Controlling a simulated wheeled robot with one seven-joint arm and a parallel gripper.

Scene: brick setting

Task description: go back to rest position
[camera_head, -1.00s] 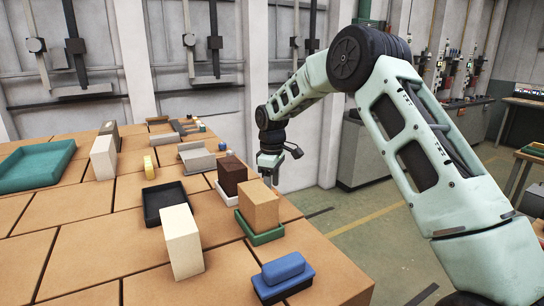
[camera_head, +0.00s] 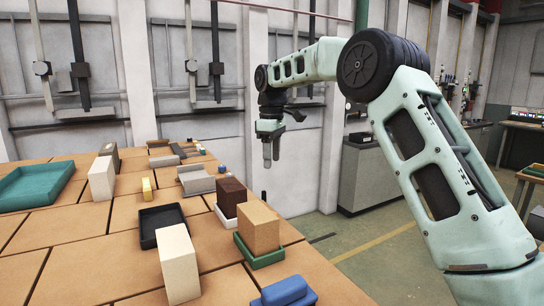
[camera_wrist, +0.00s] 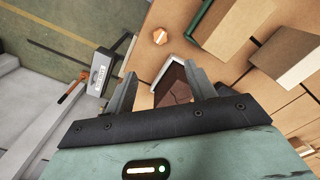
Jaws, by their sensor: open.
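My gripper (camera_head: 270,160) hangs in the air just past the right edge of the table, pointing down, above the brown and tan blocks in the picture. In the wrist view my gripper (camera_wrist: 165,92) is open, its two grey fingers apart with nothing between them. Beyond the fingers the dark brown block (camera_wrist: 178,82) shows in its white tray, well below. My pale green arm reaches across the right side of the head view.
The brick-topped table (camera_head: 100,235) carries a dark brown block (camera_head: 231,196), a tan block (camera_head: 258,228) in a green tray (camera_head: 262,260), a cream block (camera_head: 178,265), a black tray (camera_head: 158,240) and a teal tray (camera_head: 35,188). A grey cabinet (camera_head: 362,178) stands behind on the floor.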

